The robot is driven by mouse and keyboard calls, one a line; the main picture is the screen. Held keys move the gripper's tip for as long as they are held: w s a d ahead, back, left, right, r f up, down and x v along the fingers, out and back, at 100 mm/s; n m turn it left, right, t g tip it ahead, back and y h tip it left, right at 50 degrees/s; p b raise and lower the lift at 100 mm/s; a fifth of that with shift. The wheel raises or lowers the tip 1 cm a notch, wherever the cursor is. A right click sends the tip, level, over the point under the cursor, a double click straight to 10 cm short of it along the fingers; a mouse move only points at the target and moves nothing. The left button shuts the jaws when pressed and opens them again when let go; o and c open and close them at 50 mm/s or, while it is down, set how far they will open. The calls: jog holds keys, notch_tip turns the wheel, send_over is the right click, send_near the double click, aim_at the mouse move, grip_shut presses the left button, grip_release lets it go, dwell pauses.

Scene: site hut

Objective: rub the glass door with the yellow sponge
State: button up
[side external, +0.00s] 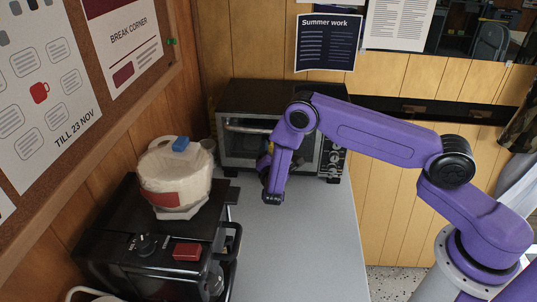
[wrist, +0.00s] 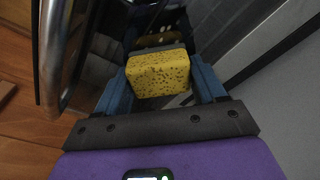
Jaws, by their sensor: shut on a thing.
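The yellow sponge (wrist: 158,72) is held between the two blue fingers of my gripper (wrist: 160,88) in the wrist view. In the side view only a small bit of yellow shows beside my gripper (side external: 266,165), which is in front of the oven. The oven's glass door (side external: 243,148) is upright and looks shut, with a metal handle (side external: 250,129) along its top. My arm covers the right part of the door. The handle also runs down the left of the wrist view (wrist: 60,50). I cannot tell whether the sponge touches the glass.
A black appliance (side external: 150,240) stands at the front left, with a cream pot-like thing (side external: 176,180) on top and a blue piece (side external: 181,144) on that. The grey counter (side external: 300,245) is bare in front of the oven. Wood-panelled walls close the left and back.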

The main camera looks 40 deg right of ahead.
aim_at(249, 147)
jog(key=shift+s+d, duration=1.4)
jog(key=shift+d, duration=0.15)
jog(key=w+a, duration=0.5)
jog(key=a, duration=0.1)
jog(key=shift+w, duration=0.3)
jog(key=shift+w+a, duration=1.3)
jog(key=shift+w, duration=0.15)
jog(key=v, duration=0.6)
jog(key=shift+a+f, duration=0.2)
jog(key=shift+f, duration=0.05)
jog(key=shift+w+a, duration=0.1)
jog(key=v, duration=0.3)
jog(key=shift+w+f, duration=0.1)
jog(key=shift+f, duration=0.05)
